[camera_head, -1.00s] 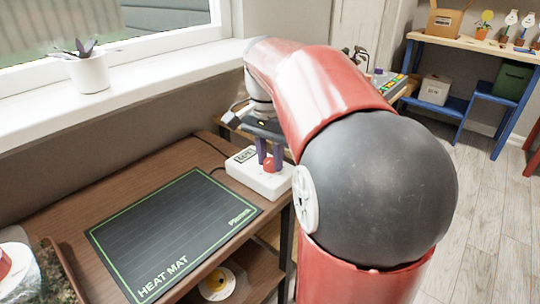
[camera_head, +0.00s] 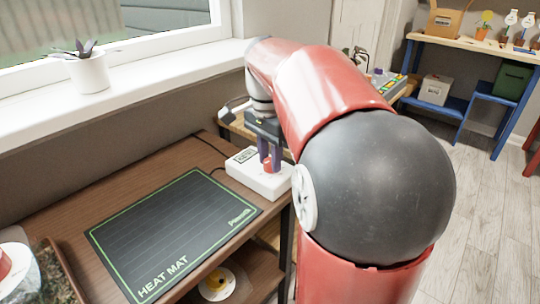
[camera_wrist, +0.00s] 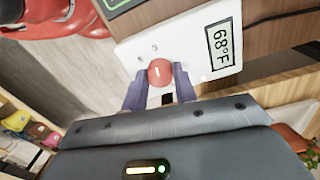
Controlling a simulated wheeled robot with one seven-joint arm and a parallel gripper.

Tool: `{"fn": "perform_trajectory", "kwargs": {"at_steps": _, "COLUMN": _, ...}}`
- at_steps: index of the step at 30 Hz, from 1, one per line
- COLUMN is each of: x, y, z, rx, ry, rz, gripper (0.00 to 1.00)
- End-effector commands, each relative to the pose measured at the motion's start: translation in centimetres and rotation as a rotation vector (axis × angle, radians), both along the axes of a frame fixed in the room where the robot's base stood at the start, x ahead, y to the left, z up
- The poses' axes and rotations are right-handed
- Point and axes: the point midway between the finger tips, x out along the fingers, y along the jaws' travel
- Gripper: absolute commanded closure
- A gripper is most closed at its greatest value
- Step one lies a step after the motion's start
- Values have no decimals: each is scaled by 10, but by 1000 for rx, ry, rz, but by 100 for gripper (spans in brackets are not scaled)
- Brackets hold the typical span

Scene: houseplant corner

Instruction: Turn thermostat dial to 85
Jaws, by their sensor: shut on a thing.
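The thermostat (camera_head: 245,178) is a white box at the right end of the wooden bench, and it also shows in the wrist view (camera_wrist: 187,45). Its display (camera_wrist: 222,45) reads 68°F. The red dial (camera_wrist: 160,72) is on its top face, with a short white mark on it. My gripper (camera_wrist: 160,80) has its two purple fingers on either side of the dial, shut on it. In the head view my gripper (camera_head: 269,164) points down onto the dial (camera_head: 268,163), which the fingers partly cover.
A black heat mat (camera_head: 172,232) with a green border lies on the bench (camera_head: 62,212), left of the thermostat. A white plant pot (camera_head: 88,72) stands on the windowsill. A blue-framed shelf (camera_head: 455,104) stands at the back right.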

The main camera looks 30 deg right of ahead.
Motion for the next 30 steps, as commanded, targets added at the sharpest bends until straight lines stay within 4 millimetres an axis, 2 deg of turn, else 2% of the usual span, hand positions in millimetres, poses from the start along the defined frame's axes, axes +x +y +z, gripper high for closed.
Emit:
{"fn": "perform_trajectory", "kwargs": {"at_steps": 1, "x": 0, "y": 0, "z": 1, "rx": 0, "ry": -2, "rz": 0, "gripper": 71}}
{"fn": "perform_trajectory", "kwargs": {"at_steps": 6, "x": 0, "y": 0, "z": 0, "rx": 0, "ry": -1, "rz": 0, "gripper": 50}}
{"fn": "perform_trajectory", "kwargs": {"at_steps": 16, "x": 0, "y": 0, "z": 4, "rx": 0, "ry": -1, "rz": 0, "gripper": 50}}
{"fn": "perform_trajectory", "kwargs": {"at_steps": 27, "x": 3, "y": 0, "z": 62, "rx": 0, "ry": -3, "rz": 0, "gripper": 50}}
{"fn": "perform_trajectory", "kwargs": {"at_steps": 30, "x": 4, "y": 1, "z": 72, "rx": -1, "ry": -2, "rz": 0, "gripper": 50}}
